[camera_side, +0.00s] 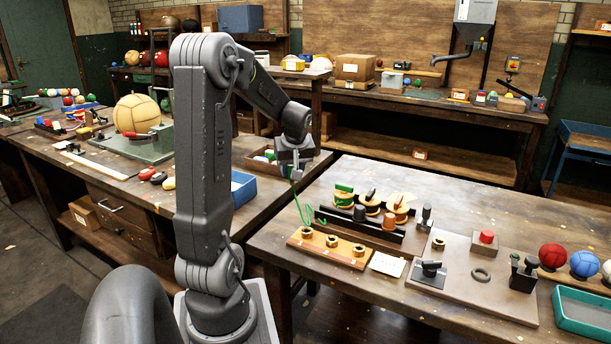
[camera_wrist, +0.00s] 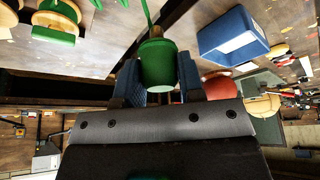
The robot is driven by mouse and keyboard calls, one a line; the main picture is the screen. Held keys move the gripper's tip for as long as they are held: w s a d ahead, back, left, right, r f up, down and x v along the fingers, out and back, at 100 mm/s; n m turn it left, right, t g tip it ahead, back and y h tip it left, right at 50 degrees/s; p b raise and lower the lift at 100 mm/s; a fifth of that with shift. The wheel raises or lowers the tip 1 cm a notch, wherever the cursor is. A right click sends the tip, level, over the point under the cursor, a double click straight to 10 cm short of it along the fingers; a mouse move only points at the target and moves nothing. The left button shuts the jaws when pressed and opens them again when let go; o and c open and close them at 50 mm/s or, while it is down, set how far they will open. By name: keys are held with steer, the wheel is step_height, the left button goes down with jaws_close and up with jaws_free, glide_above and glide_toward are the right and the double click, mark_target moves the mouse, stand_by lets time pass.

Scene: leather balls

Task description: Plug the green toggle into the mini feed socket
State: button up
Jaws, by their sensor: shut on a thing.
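My gripper (camera_side: 296,172) is raised above the left end of the right-hand table. In the wrist view, its blue fingers (camera_wrist: 160,78) are shut on the green toggle (camera_wrist: 158,62), a short green cylinder with a lighter rim. A thin green cord (camera_side: 312,216) hangs below the gripper and loops just above an orange-brown board (camera_side: 318,246). That board carries several dark ringed sockets (camera_side: 332,240). Another ringed socket (camera_side: 438,243) is on the grey-brown board to the right. I cannot tell which is the mini feed socket; labels are too small to read.
Behind the sockets stands a dark rack with spools, including one with a green top (camera_side: 344,187), and an orange knob (camera_side: 389,222). A black clamp (camera_side: 430,272), red button (camera_side: 487,237), leather balls (camera_side: 552,256) and teal tray (camera_side: 585,312) lie right. A white card (camera_side: 387,264) lies in front.

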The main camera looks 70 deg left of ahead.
steer(key=r, duration=0.5)
steer(key=shift+s+a+r, duration=0.1)
steer(key=shift+s+r, duration=0.1)
steer(key=shift+r, duration=0.15)
steer(key=w+d+m+t, duration=0.1)
steer(key=w+d+m, duration=0.2)
steer(key=w, duration=0.8)
steer(key=m+t+h, duration=0.2)
steer(key=m+t, duration=0.1)
steer(key=m, duration=0.6)
glide_above(439, 243)
step_height(439, 243, down, 8)
steer(key=shift+s+d+f, duration=0.1)
steer(key=shift+f, duration=0.9)
steer(key=shift+s+d+f, duration=0.1)
steer(key=shift+s+f, duration=0.05)
steer(key=shift+f, duration=0.85)
steer(key=shift+s+d+f, duration=0.1)
steer(key=shift+f, duration=0.9)
steer(key=shift+f, duration=1)
steer(key=shift+s+f, duration=0.1)
steer(key=shift+f, duration=0.3)
